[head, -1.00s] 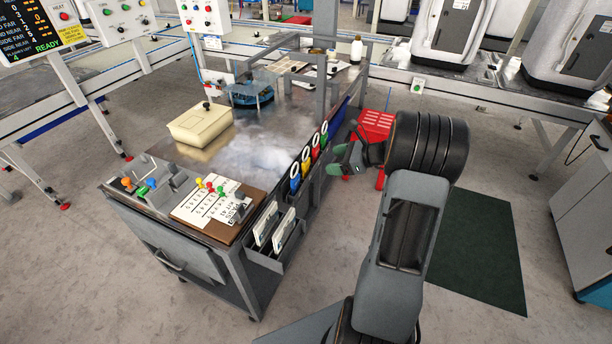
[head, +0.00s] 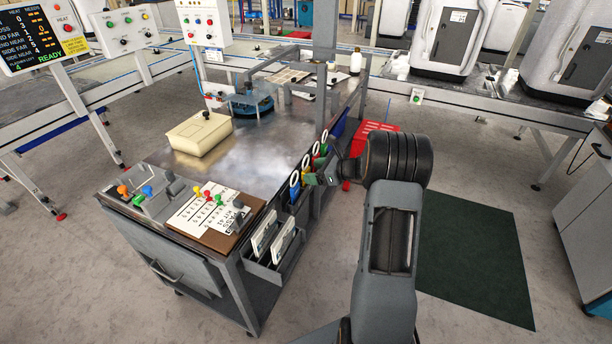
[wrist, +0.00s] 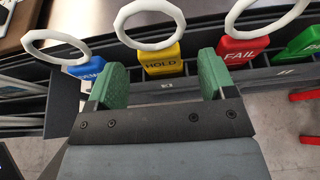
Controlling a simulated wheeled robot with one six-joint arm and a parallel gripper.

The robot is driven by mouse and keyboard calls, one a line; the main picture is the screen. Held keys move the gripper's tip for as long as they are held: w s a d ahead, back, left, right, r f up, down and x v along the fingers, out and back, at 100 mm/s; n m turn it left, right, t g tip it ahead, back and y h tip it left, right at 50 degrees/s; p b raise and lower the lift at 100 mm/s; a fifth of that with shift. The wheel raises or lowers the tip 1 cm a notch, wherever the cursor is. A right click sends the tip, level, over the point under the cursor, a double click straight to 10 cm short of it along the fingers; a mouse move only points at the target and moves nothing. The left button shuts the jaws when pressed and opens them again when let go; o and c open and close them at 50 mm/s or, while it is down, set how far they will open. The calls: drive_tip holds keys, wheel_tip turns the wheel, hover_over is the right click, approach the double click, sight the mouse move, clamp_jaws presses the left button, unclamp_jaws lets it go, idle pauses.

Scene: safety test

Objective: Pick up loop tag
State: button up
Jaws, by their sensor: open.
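Several loop tags with white rings stand in a row in the rack on the bench's side. In the wrist view they are a blue tag (wrist: 90,70), a yellow HOLD tag (wrist: 161,61), a red FAIL tag (wrist: 243,50) and a green tag (wrist: 303,45). My gripper (wrist: 160,76) is open, its green fingers either side of the HOLD tag in the picture. Whether they reach around it, I cannot tell. In the head view my gripper (head: 320,175) is close against the row and partly hides the tags.
The metal bench (head: 262,150) carries a cream lidded box (head: 200,136) and a switch panel. White cards (head: 264,236) stand in a side holder nearer the front. A red step stool (head: 372,130) is behind my arm. A dark green mat (head: 470,250) lies on clear floor at right.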

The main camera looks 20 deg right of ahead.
sight(308, 172)
drive_tip(key=x, duration=0.4)
drive_tip(key=shift+f+b, duration=0.1)
drive_tip(key=shift+b, duration=0.25)
drive_tip(key=c, duration=1)
drive_tip(key=shift+o, duration=0.2)
